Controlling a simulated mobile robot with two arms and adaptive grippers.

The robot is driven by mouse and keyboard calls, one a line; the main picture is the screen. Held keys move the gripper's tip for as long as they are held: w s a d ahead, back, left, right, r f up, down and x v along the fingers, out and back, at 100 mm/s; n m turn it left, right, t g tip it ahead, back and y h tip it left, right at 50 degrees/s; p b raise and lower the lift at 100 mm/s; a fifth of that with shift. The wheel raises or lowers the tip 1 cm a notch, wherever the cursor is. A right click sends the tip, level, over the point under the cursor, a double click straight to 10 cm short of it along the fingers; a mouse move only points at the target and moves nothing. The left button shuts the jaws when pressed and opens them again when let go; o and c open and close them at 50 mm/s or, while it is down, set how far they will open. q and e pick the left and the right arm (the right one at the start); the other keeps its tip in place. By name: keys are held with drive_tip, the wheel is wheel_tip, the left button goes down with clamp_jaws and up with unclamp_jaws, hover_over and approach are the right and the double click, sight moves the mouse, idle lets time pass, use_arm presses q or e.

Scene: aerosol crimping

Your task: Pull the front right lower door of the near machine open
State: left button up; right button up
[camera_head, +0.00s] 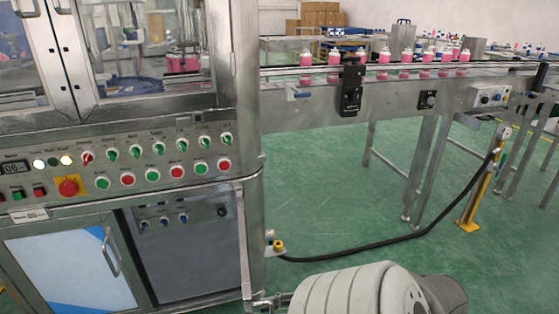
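The near machine (120,205) fills the left side of the head view. Its lower left door (65,270) is shut, with a bar handle at its right edge. To the right, the lower right bay shows a dark grey panel (190,245) with small gauges and a knob. A narrow upright metal strip (243,245), which looks like the front right lower door seen edge-on, stands at the bay's right side. My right gripper (266,301) is at the bottom, close to this strip's lower end; contact and finger opening are unclear. My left gripper is not in view.
Above the doors is a control panel with knobs, buttons and a red emergency stop (68,187). A conveyor (400,95) carries pink cans at the right. A black hose (370,247) runs across the green floor to a yellow post (478,190). Floor between is clear.

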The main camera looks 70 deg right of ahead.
drive_tip(key=v, duration=1.2)
idle(0.3)
